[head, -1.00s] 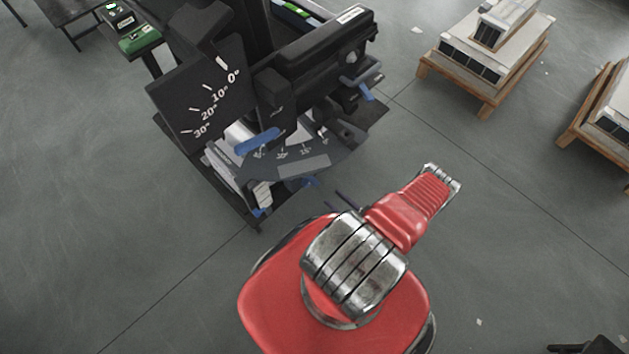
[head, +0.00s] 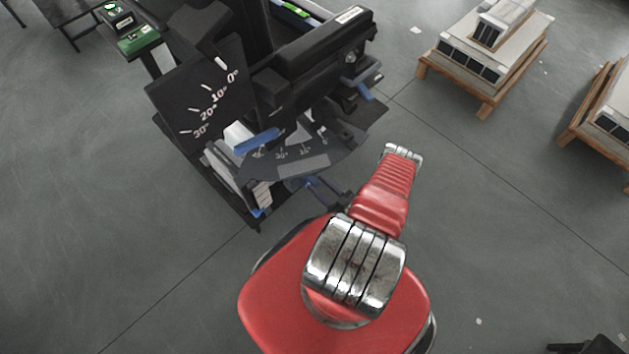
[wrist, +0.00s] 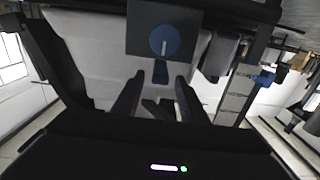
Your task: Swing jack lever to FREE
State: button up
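In the wrist view a round blue disc (wrist: 165,41) with a white line sits on a dark square plate (wrist: 138,40). A short dark-blue piece (wrist: 160,71) hangs below it; I cannot tell for sure whether this is the jack lever. My gripper (wrist: 160,80) is open, its two dark fingers apart on either side of and below the blue piece. I see no contact. In the head view blue handles show on the black machine, one at its front scale (head: 257,140). No FREE label is readable. My gripper is mostly hidden behind my red arm there.
The black machine (head: 315,45) with angle scales stands at upper left. A green box (head: 138,40) is beside it. Wooden pallets with pale loads (head: 480,75) stand at upper right.

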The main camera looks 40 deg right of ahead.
jog(key=shift+w, duration=1.55)
jog(key=shift+c, duration=0.4)
grip_shut()
jog(key=shift+d, duration=0.15)
